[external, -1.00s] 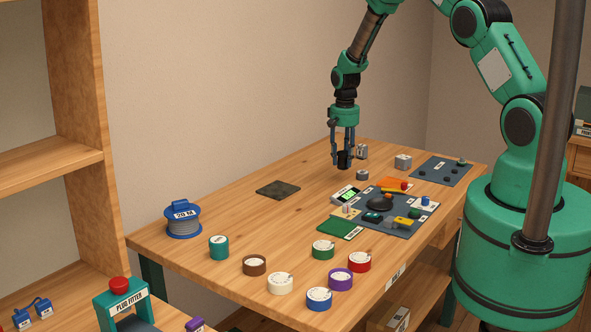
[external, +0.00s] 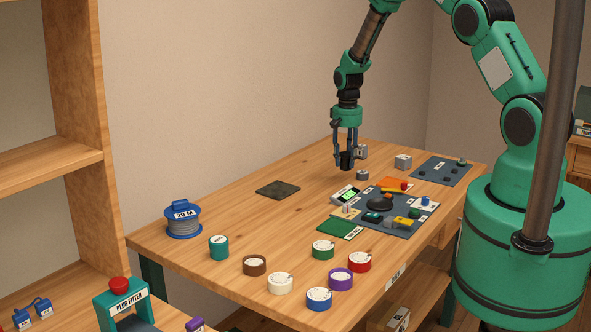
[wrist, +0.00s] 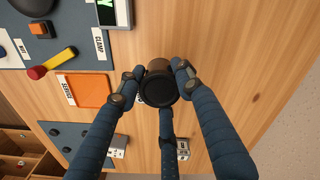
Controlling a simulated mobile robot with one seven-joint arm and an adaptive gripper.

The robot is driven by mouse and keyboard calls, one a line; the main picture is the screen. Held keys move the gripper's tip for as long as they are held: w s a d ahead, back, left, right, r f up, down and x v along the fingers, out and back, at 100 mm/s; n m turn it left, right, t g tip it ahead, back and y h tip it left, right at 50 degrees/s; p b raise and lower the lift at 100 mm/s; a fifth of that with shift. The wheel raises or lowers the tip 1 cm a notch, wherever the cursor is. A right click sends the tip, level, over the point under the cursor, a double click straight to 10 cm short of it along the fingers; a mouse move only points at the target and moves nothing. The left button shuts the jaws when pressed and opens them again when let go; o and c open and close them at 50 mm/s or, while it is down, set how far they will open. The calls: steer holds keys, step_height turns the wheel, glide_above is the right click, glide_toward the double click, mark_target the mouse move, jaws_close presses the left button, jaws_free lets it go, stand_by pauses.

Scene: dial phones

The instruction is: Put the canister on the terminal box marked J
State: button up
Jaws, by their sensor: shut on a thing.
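My gripper (external: 346,158) is shut on a dark canister (wrist: 158,88), which it holds between its fingers above the far part of the table. The canister also shows as a small black cylinder in the external view (external: 346,163). Small grey boxes stand near it: one just right of the gripper (external: 362,151), one below and nearer (external: 362,175), and one farther right (external: 403,161). In the wrist view, one grey box (wrist: 118,141) and another (wrist: 183,150) show beyond the canister, partly hidden by my fingers. I cannot read a J on any box.
A dark mat (external: 385,226) with phone parts lies right of centre, and another blue-grey mat (external: 441,175) at the far right. A dark square plate (external: 278,190) lies left. Several round labelled tins and a cable reel (external: 183,221) stand nearer.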

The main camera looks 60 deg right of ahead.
steer(key=s+d+r+b, duration=0.1)
steer(key=s+d, duration=0.3)
steer(key=s, duration=0.3)
steer(key=s+d+r+n+b, duration=0.1)
steer(key=s+d+r+b, duration=0.1)
steer(key=s+d, duration=0.3)
steer(key=s+d+r+n+b, duration=0.1)
steer(key=s+d, duration=0.3)
steer(key=s, duration=0.7)
steer(key=shift+d+r+b, duration=0.2)
steer(key=shift+r+b, duration=0.2)
steer(key=shift+b, duration=0.05)
steer(key=b, duration=0.2)
glide_above(404, 157)
steer(key=shift+w+f, duration=0.1)
steer(key=shift+f, duration=0.7)
steer(key=shift+f, duration=1.7)
steer(key=shift+f, duration=0.2)
